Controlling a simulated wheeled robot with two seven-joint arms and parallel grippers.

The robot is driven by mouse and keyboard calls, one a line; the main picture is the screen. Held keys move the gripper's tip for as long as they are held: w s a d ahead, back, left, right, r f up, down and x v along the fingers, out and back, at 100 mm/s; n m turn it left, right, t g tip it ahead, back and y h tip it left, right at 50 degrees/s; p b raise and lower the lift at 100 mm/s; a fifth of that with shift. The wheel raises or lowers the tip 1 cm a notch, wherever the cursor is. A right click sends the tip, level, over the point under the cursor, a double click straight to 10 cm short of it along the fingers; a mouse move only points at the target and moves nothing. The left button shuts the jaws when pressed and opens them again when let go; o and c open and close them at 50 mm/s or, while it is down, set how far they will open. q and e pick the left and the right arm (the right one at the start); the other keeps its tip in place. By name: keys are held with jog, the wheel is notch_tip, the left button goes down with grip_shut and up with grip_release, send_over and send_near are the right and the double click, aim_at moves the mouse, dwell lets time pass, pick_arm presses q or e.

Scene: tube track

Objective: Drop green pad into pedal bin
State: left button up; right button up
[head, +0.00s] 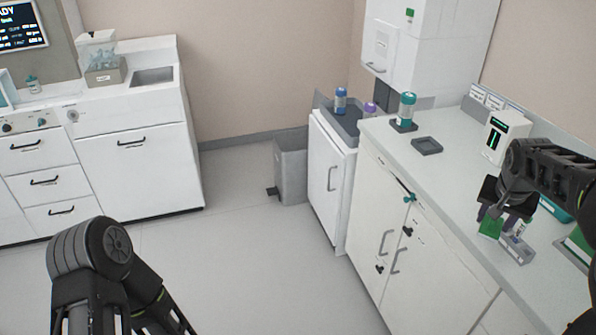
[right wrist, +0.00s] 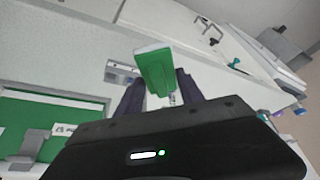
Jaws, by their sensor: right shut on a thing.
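The green pad (head: 491,228) is a small flat green block. My right gripper (head: 497,214) is shut on it over the right-hand counter. In the right wrist view the pad (right wrist: 155,70) stands out between the two dark fingers (right wrist: 160,94). The grey pedal bin (head: 291,172) stands on the floor against the left side of the right-hand cabinets, with a dark pedal (head: 272,191) at its foot. The bin is well away from the gripper, and its inside cannot be made out. Of my left arm only links show at the lower left; its gripper is out of view.
The floor (head: 250,240) left of the cabinets is clear.

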jog(key=s+a+f+n+y, duration=0.1)
jog(key=a+n, duration=0.1)
jog(key=a, duration=0.6)
jog(key=s+a+n, duration=0.1)
jog(key=a+n, duration=0.1)
jog(key=a, duration=0.7)
jog(key=s+a+f+n+t+y, duration=0.1)
jog(key=a+n, duration=0.2)
jog(key=a, duration=0.6)
jog(key=shift+s+f+y, duration=0.3)
jog(key=shift+s, duration=0.1)
jog(key=shift+w+a, duration=0.1)
jog(key=shift+w, duration=0.05)
